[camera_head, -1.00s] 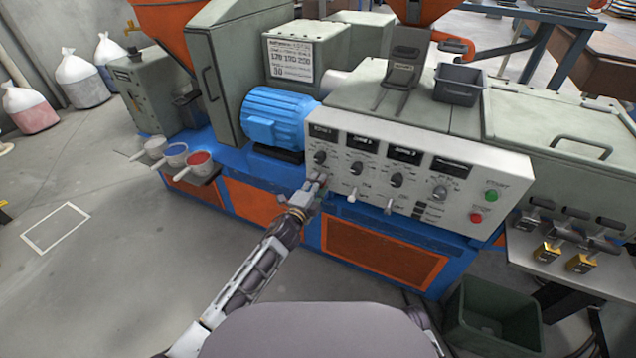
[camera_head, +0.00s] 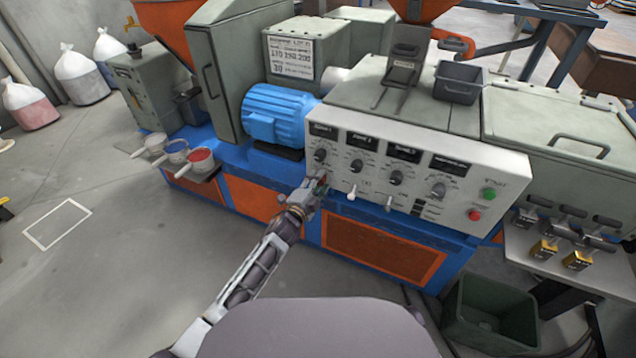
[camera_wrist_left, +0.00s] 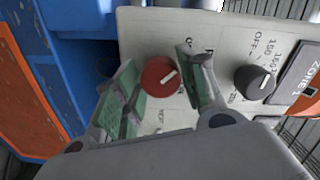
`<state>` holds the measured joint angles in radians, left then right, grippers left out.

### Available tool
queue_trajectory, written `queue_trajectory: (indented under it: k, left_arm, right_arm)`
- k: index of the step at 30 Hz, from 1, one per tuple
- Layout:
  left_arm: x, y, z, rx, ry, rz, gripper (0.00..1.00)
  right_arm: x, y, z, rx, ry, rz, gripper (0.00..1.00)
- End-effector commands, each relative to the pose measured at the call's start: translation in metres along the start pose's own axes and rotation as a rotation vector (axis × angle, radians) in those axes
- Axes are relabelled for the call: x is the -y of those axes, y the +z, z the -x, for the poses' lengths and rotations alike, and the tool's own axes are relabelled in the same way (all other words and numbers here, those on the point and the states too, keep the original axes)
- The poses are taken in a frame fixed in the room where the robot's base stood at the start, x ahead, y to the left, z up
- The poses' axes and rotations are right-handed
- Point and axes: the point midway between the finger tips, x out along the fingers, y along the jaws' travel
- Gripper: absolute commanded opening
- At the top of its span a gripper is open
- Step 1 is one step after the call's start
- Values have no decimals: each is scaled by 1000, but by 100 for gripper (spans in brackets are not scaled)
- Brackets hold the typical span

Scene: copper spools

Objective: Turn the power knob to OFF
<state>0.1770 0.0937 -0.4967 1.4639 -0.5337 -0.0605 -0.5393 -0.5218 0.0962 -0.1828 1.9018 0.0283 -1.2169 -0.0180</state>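The red power knob (camera_wrist_left: 158,77) sits on the white control panel (camera_wrist_left: 140,30) in the left wrist view. Its white pointer line slants toward the upper right of that picture. My left gripper (camera_wrist_left: 157,60) is open, with one green-padded finger on each side of the knob. There is a gap to the left finger; I cannot tell whether the right finger touches. In the head view my left gripper (camera_head: 317,182) is at the panel's lower left corner and mostly hides the knob. My right gripper is not in view.
A dark zone knob (camera_wrist_left: 254,82) is just right of the gripper. The panel also has more dark knobs, white toggle switches, a green button (camera_head: 489,194) and a red button (camera_head: 475,215). A blue motor (camera_head: 280,115) stands behind left. Floor at front left is clear.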

Motion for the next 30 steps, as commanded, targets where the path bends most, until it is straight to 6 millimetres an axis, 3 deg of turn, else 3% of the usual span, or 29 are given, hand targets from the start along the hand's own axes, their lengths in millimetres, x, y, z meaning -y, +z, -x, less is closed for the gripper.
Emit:
queue_trajectory:
  k: [3, 17, 30]
  left_arm:
    - [0, 0, 0, 0, 0, -1, 58]
    - [1, 0, 3, -1, -1, -2, 58]
    - [0, 0, 35, -1, 0, -1, 58]
  right_arm:
    - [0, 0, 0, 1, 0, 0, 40]
    - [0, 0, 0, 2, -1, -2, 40]
    - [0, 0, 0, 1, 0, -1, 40]
